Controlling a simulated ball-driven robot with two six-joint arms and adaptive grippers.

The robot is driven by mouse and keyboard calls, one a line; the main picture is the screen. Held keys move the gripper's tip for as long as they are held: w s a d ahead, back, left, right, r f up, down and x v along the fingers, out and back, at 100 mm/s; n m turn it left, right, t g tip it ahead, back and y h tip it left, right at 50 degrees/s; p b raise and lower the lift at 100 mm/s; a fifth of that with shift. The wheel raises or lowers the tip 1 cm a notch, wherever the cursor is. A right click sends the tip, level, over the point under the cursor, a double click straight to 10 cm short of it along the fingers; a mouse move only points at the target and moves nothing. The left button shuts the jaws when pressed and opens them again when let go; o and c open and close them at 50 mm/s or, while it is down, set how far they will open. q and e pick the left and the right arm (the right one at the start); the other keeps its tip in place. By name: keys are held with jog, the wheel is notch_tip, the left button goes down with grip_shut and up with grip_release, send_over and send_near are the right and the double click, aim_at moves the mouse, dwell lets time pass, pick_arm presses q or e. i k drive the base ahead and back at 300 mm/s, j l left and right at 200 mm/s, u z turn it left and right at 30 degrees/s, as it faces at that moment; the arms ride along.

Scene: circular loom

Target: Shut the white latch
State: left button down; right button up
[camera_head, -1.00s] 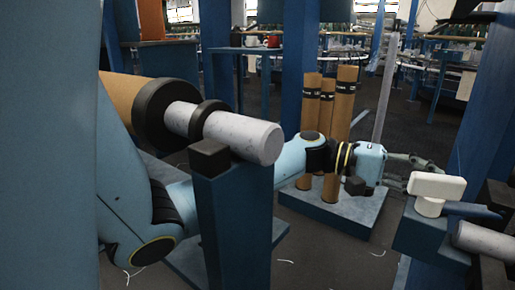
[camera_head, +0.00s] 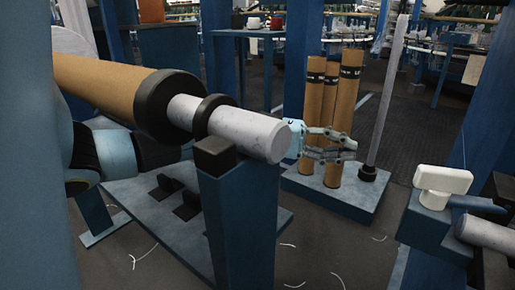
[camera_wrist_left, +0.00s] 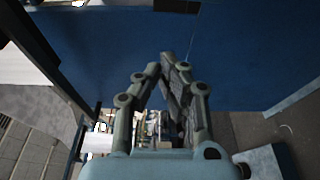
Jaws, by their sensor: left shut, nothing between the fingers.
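The white latch (camera_head: 441,184) sits on top of a blue bracket (camera_head: 424,222) at the right of the head view. A dark blue bar comes out beside it to the right. My left gripper (camera_head: 352,144) is shut and empty, left of the latch and clearly apart from it, in front of the cardboard tubes. Part of my left arm is hidden behind the grey roller end. In the left wrist view the fingers (camera_wrist_left: 168,62) are together with nothing held, before a blue surface. The latch cannot be made out there. My right gripper is not in view.
A cardboard roll (camera_head: 108,82) with a grey shaft (camera_head: 238,132) rests on a blue post (camera_head: 243,215) in the left foreground. Several brown tubes (camera_head: 312,100) stand on a blue base (camera_head: 358,200). A second grey shaft (camera_head: 488,232) lies right of the latch. Floor shows between the post and bracket.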

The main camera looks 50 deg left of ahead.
aim_at(442, 188)
jog(key=k+j, duration=0.4)
jog(key=k, duration=0.5)
